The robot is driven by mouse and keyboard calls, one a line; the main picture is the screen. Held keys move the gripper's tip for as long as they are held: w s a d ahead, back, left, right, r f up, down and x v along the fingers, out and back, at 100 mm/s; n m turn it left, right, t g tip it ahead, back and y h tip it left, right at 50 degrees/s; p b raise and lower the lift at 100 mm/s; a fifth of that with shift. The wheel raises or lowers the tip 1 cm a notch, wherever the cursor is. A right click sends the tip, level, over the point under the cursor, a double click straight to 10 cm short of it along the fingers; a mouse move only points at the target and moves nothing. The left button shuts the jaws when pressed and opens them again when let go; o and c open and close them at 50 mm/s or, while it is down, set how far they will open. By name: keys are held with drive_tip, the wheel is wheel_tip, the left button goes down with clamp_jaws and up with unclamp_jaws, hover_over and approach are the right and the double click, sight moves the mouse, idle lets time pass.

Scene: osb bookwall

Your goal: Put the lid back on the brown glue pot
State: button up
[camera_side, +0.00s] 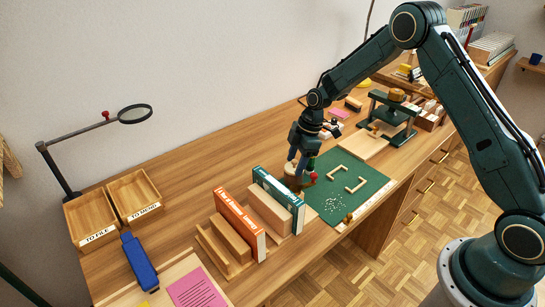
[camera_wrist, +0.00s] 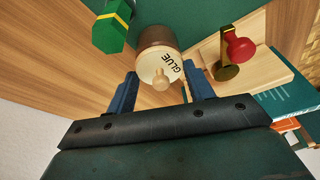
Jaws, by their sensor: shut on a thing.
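The brown glue pot (camera_side: 296,182) stands by the left edge of the green mat, partly hidden by my gripper. It also shows in the wrist view (camera_wrist: 153,36), behind the lid. The cream lid (camera_wrist: 158,66), marked GLUE and with a round wooden knob, lies between my blue fingers, lined up with the pot's mouth. The lid shows small in the side view (camera_side: 291,167). My gripper (camera_wrist: 161,85) is shut on the lid and points down over the pot. I cannot tell whether the lid touches the rim.
A green hexagonal piece with a yellow band (camera_wrist: 110,30) and a red-knobbed brass tool (camera_wrist: 238,50) stand close on either side of the pot. A teal book (camera_side: 279,195) and an orange book (camera_side: 240,224) stand nearby. The green mat (camera_side: 375,182) holds wooden corner pieces and white bits.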

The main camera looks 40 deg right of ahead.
drive_tip(key=o, duration=1.5)
drive_tip(key=shift+r, duration=0.2)
drive_tip(key=shift+r, duration=3.35)
clamp_jaws()
drive_tip(key=shift+f, duration=2.15)
